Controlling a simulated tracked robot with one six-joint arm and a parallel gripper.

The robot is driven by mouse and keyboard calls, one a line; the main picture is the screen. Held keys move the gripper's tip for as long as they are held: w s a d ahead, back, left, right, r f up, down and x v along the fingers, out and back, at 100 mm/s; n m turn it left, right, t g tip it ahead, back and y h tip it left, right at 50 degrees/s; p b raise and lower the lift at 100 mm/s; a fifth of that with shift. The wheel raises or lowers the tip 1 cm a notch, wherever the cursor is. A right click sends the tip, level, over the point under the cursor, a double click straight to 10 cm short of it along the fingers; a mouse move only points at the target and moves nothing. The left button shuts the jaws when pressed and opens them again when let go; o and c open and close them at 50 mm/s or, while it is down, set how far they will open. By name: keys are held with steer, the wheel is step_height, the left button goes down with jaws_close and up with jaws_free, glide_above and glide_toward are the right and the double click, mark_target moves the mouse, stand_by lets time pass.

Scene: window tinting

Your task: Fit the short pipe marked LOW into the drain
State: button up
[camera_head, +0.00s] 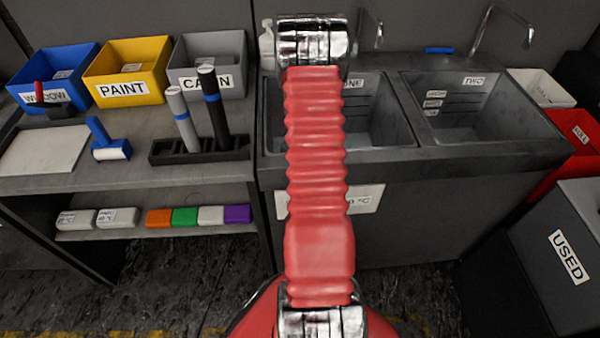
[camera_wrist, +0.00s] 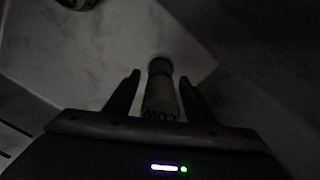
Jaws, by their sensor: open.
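The short grey pipe marked LOW (camera_wrist: 160,92) shows in the wrist view, its lettering close to my gripper's palm. My gripper (camera_wrist: 159,78) is open, with one dark finger on each side of the pipe. In the head view my red arm covers the middle, and neither the pipe nor my gripper shows.
Basin ONE (camera_head: 388,122), partly hidden behind my arm, and basin TWO (camera_head: 485,115) sit in a dark counter with taps. A shelf with blue, yellow (camera_head: 127,72) and grey bins stands left. A red bin (camera_head: 580,135) and a USED bin (camera_head: 560,265) stand right.

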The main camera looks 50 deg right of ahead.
step_height(320, 180, up, 10)
steer(key=shift+r, duration=0.25)
stand_by(1.0)
